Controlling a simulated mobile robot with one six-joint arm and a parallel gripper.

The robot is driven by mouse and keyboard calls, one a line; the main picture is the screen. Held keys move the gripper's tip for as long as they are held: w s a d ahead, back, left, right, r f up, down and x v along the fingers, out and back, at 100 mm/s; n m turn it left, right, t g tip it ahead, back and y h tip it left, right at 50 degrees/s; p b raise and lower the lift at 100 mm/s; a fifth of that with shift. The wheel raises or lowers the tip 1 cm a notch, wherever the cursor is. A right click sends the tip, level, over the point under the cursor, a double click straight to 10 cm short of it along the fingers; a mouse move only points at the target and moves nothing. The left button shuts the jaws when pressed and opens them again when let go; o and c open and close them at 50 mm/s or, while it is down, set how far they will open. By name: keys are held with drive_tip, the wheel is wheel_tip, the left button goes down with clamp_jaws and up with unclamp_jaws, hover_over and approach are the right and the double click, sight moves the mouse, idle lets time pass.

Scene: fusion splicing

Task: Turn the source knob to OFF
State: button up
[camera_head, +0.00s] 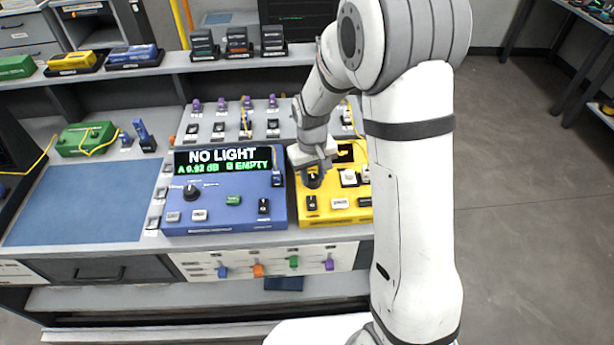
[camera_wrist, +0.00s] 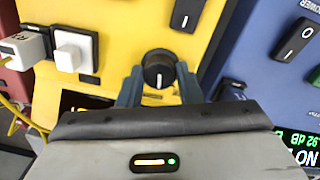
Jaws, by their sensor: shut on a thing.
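The black round knob (camera_wrist: 159,66) sits on the yellow box (camera_head: 333,217), which also fills the middle of the wrist view (camera_wrist: 118,22). My gripper (camera_wrist: 160,84) is shut on this knob, with one dark finger on each side. The knob's white mark points toward my gripper's body in the wrist view. In the head view my gripper (camera_head: 314,176) reaches down onto the yellow box and mostly hides the knob. The knob's position labels cannot be read. The blue box (camera_head: 222,222) to the left has its own knob (camera_head: 190,192), and its display (camera_head: 222,160) reads NO LIGHT.
White plugs (camera_head: 348,177) and a black switch (camera_head: 311,202) are on the yellow box close to my gripper. A rocker switch (camera_wrist: 187,14) shows above the knob in the wrist view. A blue mat (camera_head: 80,205) lies clear at the left.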

sight(312, 178)
drive_tip(key=n, duration=0.3)
drive_tip(key=shift+w+a+r+n+b, duration=0.1)
drive_tip(key=shift+w+r+n+b, duration=0.05)
drive_tip(key=shift+w+n+b, duration=0.2)
drive_tip(key=shift+s+n+b, duration=0.15)
drive_tip(key=shift+n+b, duration=0.2)
drive_tip(key=shift+n, duration=1.3)
drive_tip(key=o, duration=0.7)
drive_tip(key=shift+a, duration=0.1)
drive_tip(key=shift+o, duration=1.4)
drive_tip(key=shift+s, duration=0.1)
wheel_tip(312, 178, up, 8)
drive_tip(key=shift+s+f, duration=0.1)
drive_tip(key=shift+f, duration=0.1)
